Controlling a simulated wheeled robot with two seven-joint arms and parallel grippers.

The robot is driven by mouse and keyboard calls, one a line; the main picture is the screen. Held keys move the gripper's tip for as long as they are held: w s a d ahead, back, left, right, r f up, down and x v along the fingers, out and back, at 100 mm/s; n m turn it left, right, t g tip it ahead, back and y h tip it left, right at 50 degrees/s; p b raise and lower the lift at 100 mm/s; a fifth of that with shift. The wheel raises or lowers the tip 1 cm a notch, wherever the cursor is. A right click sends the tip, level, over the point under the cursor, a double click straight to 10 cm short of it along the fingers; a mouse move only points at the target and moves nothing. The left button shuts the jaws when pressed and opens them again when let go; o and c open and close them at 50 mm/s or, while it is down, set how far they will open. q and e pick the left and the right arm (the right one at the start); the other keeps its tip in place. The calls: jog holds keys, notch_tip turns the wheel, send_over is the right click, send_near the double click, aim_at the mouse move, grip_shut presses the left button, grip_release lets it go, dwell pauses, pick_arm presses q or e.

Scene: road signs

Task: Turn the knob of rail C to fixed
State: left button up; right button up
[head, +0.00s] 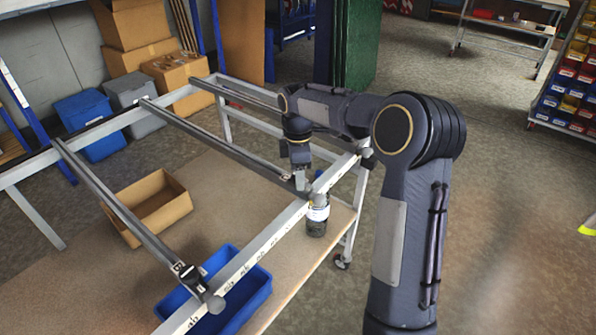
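Three dark rails cross a pale metal frame. The near rail (130,218) carries a mark that looks like B and ends in a round grey knob (215,304). The middle rail (215,142) ends at another grey knob (318,200) on the front beam; its letter is not readable, so I cannot confirm it is rail C. The far rail (250,97) ends near a dark knob (368,158). My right gripper (301,184) points down at the end of the middle rail, just left of its knob. Its fingers are too small to read. My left gripper is not in view.
The front beam (258,247) has small markings. Below it are a blue bin (258,294), a cardboard box (180,208) and a dark can with a white band (317,227). Boxes (180,78) stand behind the frame. The floor at right is open.

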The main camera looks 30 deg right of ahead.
jog(key=c, duration=0.9)
jog(key=shift+m, duration=0.4)
jog(key=m+p, duration=0.1)
jog(key=m, duration=0.1)
jog(key=shift+m, duration=0.4)
jog(key=m+p, duration=0.1)
jog(key=m, duration=0.4)
jog(key=m+p, duration=0.1)
jog(key=m, duration=0.4)
jog(key=shift+m, duration=2.2)
